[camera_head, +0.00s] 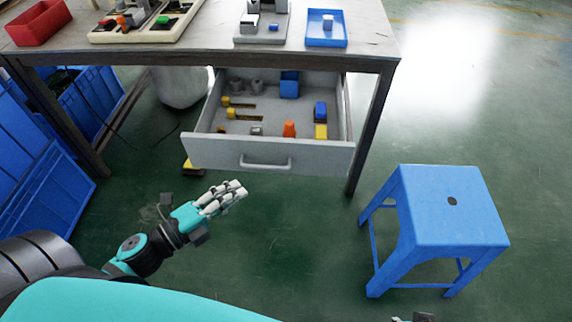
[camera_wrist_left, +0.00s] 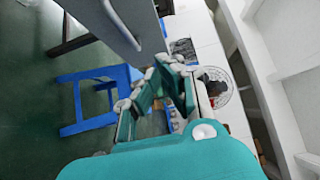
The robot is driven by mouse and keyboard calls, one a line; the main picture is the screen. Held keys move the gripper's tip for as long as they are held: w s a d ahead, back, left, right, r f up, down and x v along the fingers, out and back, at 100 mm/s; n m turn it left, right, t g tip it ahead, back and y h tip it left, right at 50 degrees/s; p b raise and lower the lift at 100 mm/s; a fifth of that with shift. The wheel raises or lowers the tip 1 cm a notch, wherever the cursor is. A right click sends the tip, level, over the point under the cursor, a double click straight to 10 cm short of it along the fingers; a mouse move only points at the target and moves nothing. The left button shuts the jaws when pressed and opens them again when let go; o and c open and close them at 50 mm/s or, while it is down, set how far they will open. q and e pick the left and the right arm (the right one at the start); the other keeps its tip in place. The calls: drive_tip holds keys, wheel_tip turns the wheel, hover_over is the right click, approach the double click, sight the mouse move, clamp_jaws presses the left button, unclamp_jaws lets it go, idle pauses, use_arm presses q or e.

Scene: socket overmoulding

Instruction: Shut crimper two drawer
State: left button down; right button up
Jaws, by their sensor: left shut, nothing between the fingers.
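The grey drawer (camera_head: 230,153) under the workbench is pulled well out. Its front carries a bar handle (camera_head: 266,163). Inside it lie several small parts: yellow, blue, orange and grey pieces. My left gripper (camera_head: 238,190) is in front of the drawer, to the left of the handle and apart from it, with its fingers shut and empty. In the left wrist view my left gripper (camera_wrist_left: 172,75) shows, with the drawer front (camera_wrist_left: 110,15) and its handle (camera_wrist_left: 122,25) at upper left. My right gripper cannot be made out; only a small dark piece shows at the bottom edge of the head view.
The workbench (camera_head: 365,35) holds a red bin (camera_head: 38,22), a beige tray (camera_head: 105,37), a grey device (camera_head: 265,30) and a blue tray (camera_head: 327,40). A blue stool (camera_head: 450,225) stands at right. Blue crates (camera_head: 45,185) stand at left.

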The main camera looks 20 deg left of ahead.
use_arm(q)
approach(287, 145)
drive_tip(key=d, duration=0.1)
drive_tip(key=w+d, duration=0.1)
drive_tip(key=d, duration=0.1)
drive_tip(key=shift+w+d+r, duration=0.1)
drive_tip(key=shift+w+d, duration=0.05)
drive_tip(key=shift+d, duration=0.2)
drive_tip(key=w, duration=0.1)
drive_tip(key=w+a, duration=0.1)
drive_tip(key=shift+w, duration=0.55)
use_arm(e)
drive_tip(key=shift+w+r, duration=0.1)
drive_tip(key=shift+r, duration=0.1)
